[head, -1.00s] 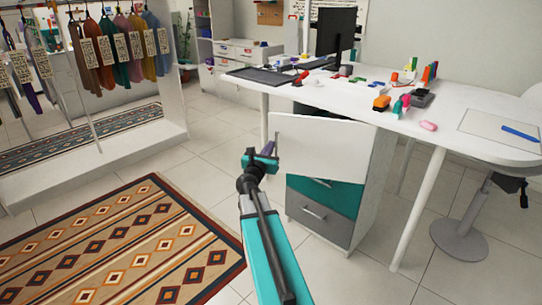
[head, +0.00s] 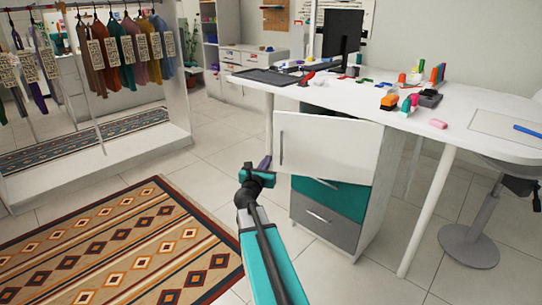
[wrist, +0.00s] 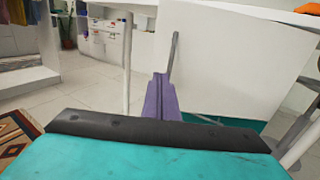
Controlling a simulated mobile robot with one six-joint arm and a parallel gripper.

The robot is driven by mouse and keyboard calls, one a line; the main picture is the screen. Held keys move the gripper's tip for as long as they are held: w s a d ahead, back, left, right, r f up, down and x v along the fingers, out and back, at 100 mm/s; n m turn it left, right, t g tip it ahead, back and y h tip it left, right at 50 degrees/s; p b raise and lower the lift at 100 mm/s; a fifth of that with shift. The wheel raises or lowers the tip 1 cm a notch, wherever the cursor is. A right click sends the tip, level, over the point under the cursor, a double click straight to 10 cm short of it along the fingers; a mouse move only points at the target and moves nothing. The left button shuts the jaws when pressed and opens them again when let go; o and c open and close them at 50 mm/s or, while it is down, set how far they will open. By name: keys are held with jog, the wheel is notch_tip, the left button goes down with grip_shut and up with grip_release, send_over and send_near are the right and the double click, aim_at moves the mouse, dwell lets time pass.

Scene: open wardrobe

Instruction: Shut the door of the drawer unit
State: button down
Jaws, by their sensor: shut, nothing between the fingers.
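The drawer unit (head: 325,222) stands under the desk, with a teal drawer and a grey drawer below its white door (head: 325,146). The door stands open, swung out toward me, with a bar handle near its left edge. My gripper (head: 265,163) is shut and empty at the door's lower left edge. In the wrist view the purple fingers (wrist: 162,98) are together, just left of and in front of the door (wrist: 225,65), near its handle (wrist: 174,52). I cannot tell whether they touch it.
The white desk (head: 360,95) above holds a monitor, keyboard and several small coloured items. Its leg (head: 428,210) stands right of the unit, by a stool (head: 470,240). A patterned rug (head: 120,245) and clothes rack lie left. Tiled floor is clear between.

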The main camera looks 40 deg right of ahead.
aim_at(278, 142)
jog(key=shift+b+x, duration=0.6)
jog(key=shift+x, duration=6.25)
